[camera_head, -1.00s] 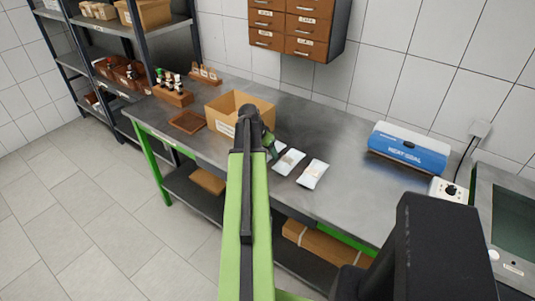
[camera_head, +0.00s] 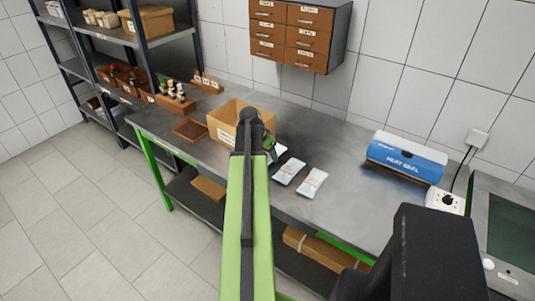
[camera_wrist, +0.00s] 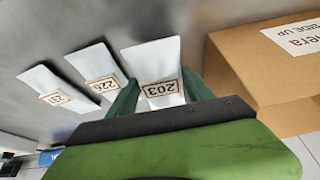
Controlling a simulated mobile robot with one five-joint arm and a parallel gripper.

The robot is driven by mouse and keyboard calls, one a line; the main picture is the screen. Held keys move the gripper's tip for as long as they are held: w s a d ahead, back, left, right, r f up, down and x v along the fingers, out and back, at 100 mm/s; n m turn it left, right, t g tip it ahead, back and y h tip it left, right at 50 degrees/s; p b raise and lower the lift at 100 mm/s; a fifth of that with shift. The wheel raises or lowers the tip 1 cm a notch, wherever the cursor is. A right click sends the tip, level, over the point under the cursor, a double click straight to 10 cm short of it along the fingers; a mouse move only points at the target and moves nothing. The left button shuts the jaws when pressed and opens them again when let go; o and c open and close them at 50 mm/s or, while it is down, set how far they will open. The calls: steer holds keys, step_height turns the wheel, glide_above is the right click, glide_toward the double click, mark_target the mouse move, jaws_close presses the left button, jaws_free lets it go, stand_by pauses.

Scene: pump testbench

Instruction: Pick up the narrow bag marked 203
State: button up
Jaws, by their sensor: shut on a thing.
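The narrow white bag marked 203 (camera_wrist: 154,62) is between my gripper's fingers (camera_wrist: 160,95) in the wrist view, its label upside down. My gripper is shut on it. In the head view only a white corner of it (camera_head: 280,149) shows past my gripper (camera_head: 270,146); my arm hides the rest. I cannot tell whether the bag is clear of the bench. Two similar white bags lie beside it: the one marked 226 (camera_wrist: 95,62) and one farther left with a partly readable label (camera_wrist: 42,80).
An open cardboard box (camera_head: 222,122) stands close beside my gripper, at its right in the wrist view (camera_wrist: 245,75). A brown tray (camera_head: 190,130) and bottle rack (camera_head: 176,104) are beyond it. A blue heat sealer (camera_head: 406,157) stands right. Bare bench (camera_head: 345,160) lies between sealer and bags.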

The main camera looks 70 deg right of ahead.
steer(key=s+r+p, duration=0.5)
steer(key=s+r, duration=0.2)
steer(key=s, duration=0.4)
steer(key=shift+s+a+r+p, duration=0.15)
steer(key=shift+s+a+p, duration=0.2)
steer(key=shift+a+p, duration=0.1)
